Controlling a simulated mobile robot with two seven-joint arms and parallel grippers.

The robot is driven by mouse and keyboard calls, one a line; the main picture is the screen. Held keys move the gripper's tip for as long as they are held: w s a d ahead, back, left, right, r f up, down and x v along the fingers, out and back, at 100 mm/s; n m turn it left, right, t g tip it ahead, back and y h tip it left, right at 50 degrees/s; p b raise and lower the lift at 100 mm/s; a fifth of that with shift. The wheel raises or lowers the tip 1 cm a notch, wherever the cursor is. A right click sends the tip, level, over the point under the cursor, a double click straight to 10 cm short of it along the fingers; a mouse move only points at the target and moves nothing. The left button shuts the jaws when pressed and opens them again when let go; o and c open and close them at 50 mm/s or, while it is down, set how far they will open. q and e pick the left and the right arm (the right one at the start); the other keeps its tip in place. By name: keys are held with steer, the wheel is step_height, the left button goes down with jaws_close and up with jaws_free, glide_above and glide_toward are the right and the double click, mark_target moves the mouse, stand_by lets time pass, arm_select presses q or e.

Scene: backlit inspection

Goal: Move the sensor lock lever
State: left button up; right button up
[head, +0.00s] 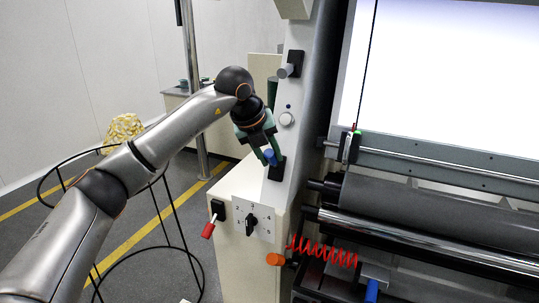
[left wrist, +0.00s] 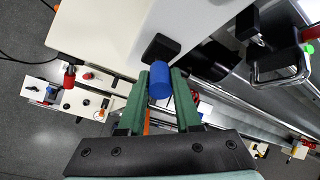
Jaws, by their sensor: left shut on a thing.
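A lever with a blue cylindrical handle (head: 269,154) sits on a black base plate (head: 277,169) on the slanted face of the pale machine column. My left gripper (head: 268,160) comes down on it from the upper left, its green fingers shut on the handle. In the left wrist view the blue handle (left wrist: 160,84) lies between the two fingers (left wrist: 160,76), with the black base plate (left wrist: 160,47) just beyond. The fingers partly hide the handle in the head view. I cannot tell which lever is marked as the sensor lock. My right gripper is not in view.
A grey lever (head: 286,71) and a round white button (head: 286,119) are higher on the column. Below are a red-handled lever (head: 208,229), a black rotary selector (head: 252,223) and an orange knob (head: 275,259). Rollers (head: 420,245) and a small sensor with a green light (head: 352,145) are at right.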

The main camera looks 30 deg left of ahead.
arm_select(q)
jaws_close()
stand_by(0.8)
